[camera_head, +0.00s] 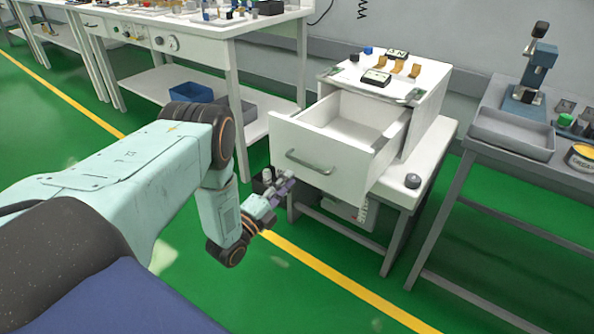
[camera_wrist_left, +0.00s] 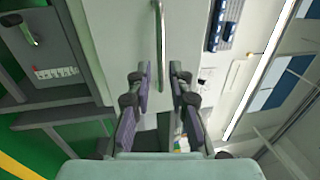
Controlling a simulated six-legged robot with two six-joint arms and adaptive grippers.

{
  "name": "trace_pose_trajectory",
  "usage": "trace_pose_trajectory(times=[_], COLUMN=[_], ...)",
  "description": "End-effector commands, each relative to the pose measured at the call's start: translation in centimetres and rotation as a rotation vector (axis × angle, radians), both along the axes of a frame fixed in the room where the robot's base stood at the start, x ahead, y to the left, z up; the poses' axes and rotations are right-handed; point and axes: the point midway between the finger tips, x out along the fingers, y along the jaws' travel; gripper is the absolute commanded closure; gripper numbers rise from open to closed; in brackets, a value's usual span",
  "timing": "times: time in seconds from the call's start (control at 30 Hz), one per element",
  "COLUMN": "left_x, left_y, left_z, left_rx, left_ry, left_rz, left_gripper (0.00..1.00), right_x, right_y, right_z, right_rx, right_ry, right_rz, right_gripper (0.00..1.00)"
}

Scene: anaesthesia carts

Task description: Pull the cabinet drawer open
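The white cabinet (camera_head: 427,115) stands on a white table, and its drawer (camera_head: 340,152) is pulled well out, with an empty interior showing. A grey bar handle (camera_head: 310,163) is on the drawer front; it also shows in the left wrist view (camera_wrist_left: 160,45), ahead of the gap between the fingers. My left gripper (camera_head: 286,186) is just in front of and below the handle, seemingly apart from it. In the left wrist view its two fingers (camera_wrist_left: 159,78) are apart, with nothing held between them. My right gripper is not in view.
Small items and boxes lie on the cabinet top (camera_head: 431,80). A grey knob-like object (camera_head: 412,181) sits on the supporting table (camera_head: 430,155). A grey bench (camera_head: 520,168) with a tray stands at right, a white workbench (camera_head: 235,62) behind left. Green floor is clear in front.

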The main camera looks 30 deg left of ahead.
Motion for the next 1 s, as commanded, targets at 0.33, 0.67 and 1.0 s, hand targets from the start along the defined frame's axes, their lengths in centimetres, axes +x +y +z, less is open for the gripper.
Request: trace_pose_trajectory(times=[0.33, 0.67, 1.0], left_x=[-3.5, -3.6, -3.5], left_y=[0.3, 0.3, 0.3], left_z=[-0.7, -0.7, -1.0], left_rx=[0.001, 0.001, -0.063], left_ry=[0.0, 0.0, 0.019], left_rz=[0.002, 0.001, -0.01], left_gripper=[0.8, 0.8, 0.8], right_x=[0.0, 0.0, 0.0], right_y=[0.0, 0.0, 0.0], right_z=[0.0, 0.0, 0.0], right_rx=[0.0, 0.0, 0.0], right_ry=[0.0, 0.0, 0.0], right_rz=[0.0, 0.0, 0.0], right_gripper=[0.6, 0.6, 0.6])
